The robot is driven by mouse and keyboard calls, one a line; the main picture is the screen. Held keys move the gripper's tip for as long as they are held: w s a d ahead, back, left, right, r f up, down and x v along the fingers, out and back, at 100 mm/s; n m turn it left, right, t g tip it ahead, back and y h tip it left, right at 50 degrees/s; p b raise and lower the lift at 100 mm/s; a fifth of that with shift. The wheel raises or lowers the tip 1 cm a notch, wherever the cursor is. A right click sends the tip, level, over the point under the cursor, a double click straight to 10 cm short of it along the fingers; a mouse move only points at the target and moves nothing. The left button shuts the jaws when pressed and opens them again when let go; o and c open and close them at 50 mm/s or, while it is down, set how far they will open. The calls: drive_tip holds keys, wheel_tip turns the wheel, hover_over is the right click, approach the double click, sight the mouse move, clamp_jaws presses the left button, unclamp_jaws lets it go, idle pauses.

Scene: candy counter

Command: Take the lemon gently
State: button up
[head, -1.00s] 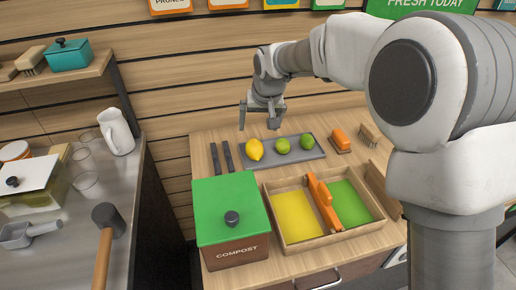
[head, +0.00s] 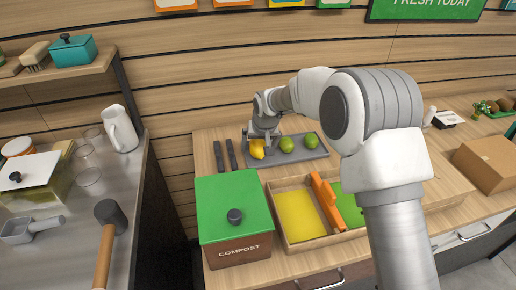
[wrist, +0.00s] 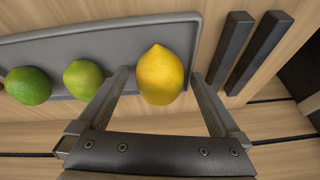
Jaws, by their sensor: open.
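The yellow lemon (head: 257,150) lies at the left end of a grey tray (head: 297,159) on the wooden counter. My gripper (head: 261,146) is lowered over the tray at the lemon. In the wrist view the lemon (wrist: 160,76) shows between the two open fingers of my gripper (wrist: 160,80), with a small gap on each side. The fingers do not appear to press on it. Two green limes, a nearer one (wrist: 84,78) and a farther one (wrist: 29,86), sit in the same tray to the left in the wrist view.
Two dark bars (head: 226,155) lie left of the tray. A green-lidded compost box (head: 229,195) and a wooden box (head: 283,184) with yellow and green sections and an orange piece (head: 327,200) stand in front. A slatted wall rises behind.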

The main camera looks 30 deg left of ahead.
drive_tip(key=c, duration=0.9)
drive_tip(key=shift+r, duration=0.1)
